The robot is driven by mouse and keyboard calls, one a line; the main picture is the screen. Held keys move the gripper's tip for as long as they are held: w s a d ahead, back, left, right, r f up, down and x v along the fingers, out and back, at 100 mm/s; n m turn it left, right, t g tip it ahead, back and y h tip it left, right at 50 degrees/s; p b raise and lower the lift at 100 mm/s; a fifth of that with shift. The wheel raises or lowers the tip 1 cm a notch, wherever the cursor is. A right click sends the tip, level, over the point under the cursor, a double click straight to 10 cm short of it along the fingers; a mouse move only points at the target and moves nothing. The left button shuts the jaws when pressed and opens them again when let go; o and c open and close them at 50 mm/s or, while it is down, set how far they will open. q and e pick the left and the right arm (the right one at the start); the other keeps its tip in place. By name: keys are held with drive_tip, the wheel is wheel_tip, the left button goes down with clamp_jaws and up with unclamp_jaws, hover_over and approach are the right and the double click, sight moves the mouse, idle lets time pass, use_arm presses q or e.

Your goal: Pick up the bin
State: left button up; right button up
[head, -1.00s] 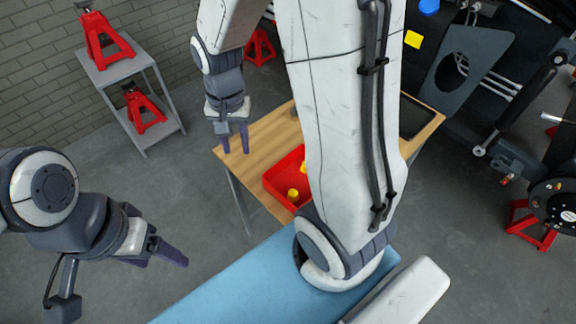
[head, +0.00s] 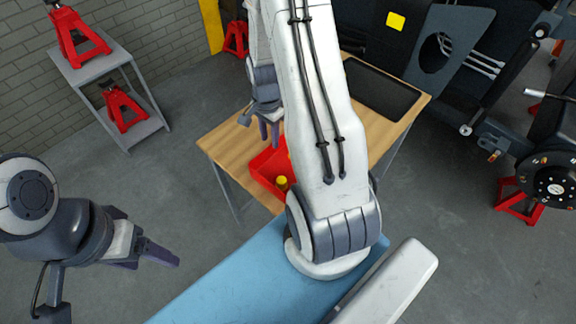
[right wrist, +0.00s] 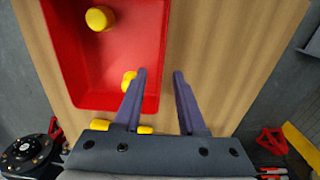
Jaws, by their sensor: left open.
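The red bin (head: 264,172) stands on the wooden table, partly hidden by my right arm in the head view. In the right wrist view the bin (right wrist: 75,70) holds yellow pieces (right wrist: 100,18). My right gripper (head: 270,133) is over the table at the bin's far side. In the right wrist view its open fingers (right wrist: 160,73) appear on either side of the bin's right wall, one over the inside and one outside. I cannot tell how far down they reach. My left gripper (head: 172,256) is open and empty, low at the left, away from the table.
The wooden table (head: 225,147) has a dark flat panel (head: 380,90) at its right. A grey shelf (head: 150,128) with red jack stands (head: 82,42) is at the left. The dark chassis (head: 530,130) stands at the right. Open floor lies between shelf and table.

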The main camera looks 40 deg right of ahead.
sight(269, 146)
wheel_tip(269, 146, down, 4)
drive_tip(key=shift+w+a+f, duration=0.1)
drive_tip(key=shift+a, duration=0.05)
clamp_jaws()
idle(1.5)
